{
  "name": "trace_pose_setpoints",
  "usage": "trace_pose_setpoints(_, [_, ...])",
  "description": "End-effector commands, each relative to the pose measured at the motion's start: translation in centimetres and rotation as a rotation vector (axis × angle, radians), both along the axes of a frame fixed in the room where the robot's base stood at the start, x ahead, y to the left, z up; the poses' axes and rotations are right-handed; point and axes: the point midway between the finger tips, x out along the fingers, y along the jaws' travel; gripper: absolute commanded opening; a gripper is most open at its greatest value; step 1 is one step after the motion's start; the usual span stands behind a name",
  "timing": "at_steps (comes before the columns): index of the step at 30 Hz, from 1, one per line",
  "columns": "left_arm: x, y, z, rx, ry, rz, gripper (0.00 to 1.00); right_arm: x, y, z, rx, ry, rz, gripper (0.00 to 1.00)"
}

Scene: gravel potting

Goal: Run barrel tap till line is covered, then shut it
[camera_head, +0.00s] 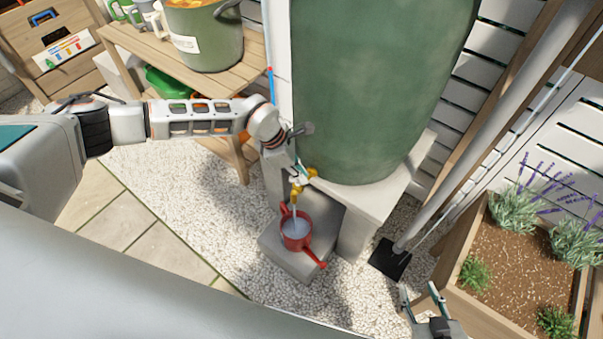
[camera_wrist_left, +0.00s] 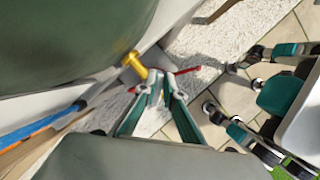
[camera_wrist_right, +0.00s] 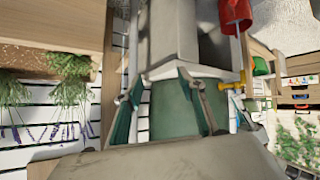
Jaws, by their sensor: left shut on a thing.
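The green barrel (camera_head: 380,90) stands on a pale block stand. Its yellow tap (camera_head: 298,189) is low on its front; it also shows in the left wrist view (camera_wrist_left: 136,66). My left gripper (camera_head: 300,174) is at the tap and shut on its handle, which the fingers largely hide. A pale stream runs from the spout into a red pot (camera_head: 304,243) below. Pale water shows inside the pot; I cannot make out a line in it. The pot also shows in the right wrist view (camera_wrist_right: 235,12). My right gripper (camera_head: 423,291) is open and empty, away at the lower right.
The pot stands on a low grey block (camera_head: 285,262) on white gravel. A wooden bench (camera_head: 235,80) with a large green pot (camera_head: 212,45) is at the upper left.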

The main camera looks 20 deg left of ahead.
Motion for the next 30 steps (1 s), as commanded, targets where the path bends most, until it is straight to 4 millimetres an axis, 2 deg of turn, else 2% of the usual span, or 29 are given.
trace_pose_setpoints(1, [-0.1, 0.0, -0.5, 0.000, 0.004, -0.044, 0.00, 0.1, -0.1, -0.4, -0.004, -0.001, -0.001, 0.40])
trace_pose_setpoints(13, [-0.4, 0.0, -0.5, -0.001, 0.005, -0.404, 0.00, -0.7, -0.5, -2.7, -0.025, 0.026, 0.005, 0.40])
trace_pose_setpoints(21, [-0.6, 0.0, -0.4, 0.000, 0.004, -0.572, 0.00, 0.0, -0.1, -2.2, -0.018, 0.004, 0.016, 0.40])
trace_pose_setpoints(30, [-0.6, 0.0, -0.2, 0.001, 0.001, -0.659, 0.00, 0.8, 0.1, -1.7, -0.015, -0.015, 0.023, 0.40])
